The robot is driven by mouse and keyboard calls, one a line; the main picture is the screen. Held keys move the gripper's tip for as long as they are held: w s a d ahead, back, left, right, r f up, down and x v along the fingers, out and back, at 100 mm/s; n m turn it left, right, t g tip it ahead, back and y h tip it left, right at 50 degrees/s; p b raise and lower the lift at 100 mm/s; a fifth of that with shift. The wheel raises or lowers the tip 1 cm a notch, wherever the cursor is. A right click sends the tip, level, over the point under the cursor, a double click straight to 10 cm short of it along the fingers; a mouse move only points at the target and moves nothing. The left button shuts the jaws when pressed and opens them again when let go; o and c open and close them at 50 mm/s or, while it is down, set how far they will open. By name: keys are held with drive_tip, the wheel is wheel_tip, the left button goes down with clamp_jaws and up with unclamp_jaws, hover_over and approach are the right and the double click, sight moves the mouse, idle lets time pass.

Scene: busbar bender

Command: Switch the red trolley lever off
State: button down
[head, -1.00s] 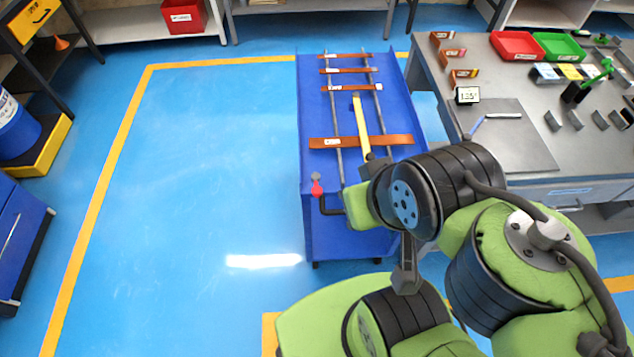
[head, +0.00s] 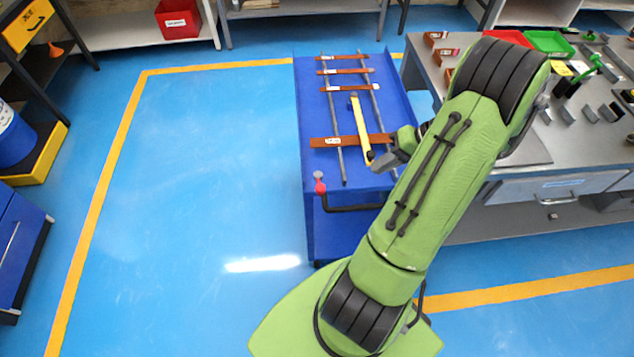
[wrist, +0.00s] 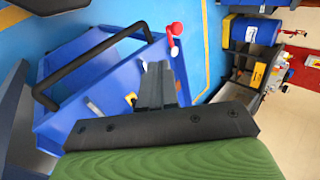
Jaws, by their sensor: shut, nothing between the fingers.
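The red trolley lever (head: 320,187) is at the near left corner of the blue trolley (head: 312,222), beside the black push handle. It looks small, with a grey piece at its top. In the wrist view the red lever (wrist: 176,29) shows just beyond the fingertips, slightly to the right, with a gap that I cannot judge. My gripper (head: 374,165) is shut and empty, over the near end of the trolley, to the right of the lever. In the wrist view my gripper (wrist: 160,66) shows its dark fingers together. My arm hides the trolley's near right corner.
The black push handle (wrist: 85,62) lies left of my fingers in the wrist view. Copper bars (head: 345,141) and a yellow-handled item (head: 360,125) lie on the trolley rails. A grey workbench (head: 560,150) stands to the right. The blue floor left of the trolley is clear.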

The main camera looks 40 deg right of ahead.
drive_tip(key=shift+s+d+f, duration=0.15)
drive_tip(key=shift+s+f, duration=0.15)
drive_tip(key=shift+f, duration=0.15)
drive_tip(key=b, duration=0.3)
approach(319, 182)
drive_tip(key=s+a+f, duration=0.1)
drive_tip(key=a+f, duration=0.2)
drive_tip(key=a, duration=0.1)
drive_tip(key=shift+s+d, duration=0.1)
drive_tip(key=shift+s, duration=0.1)
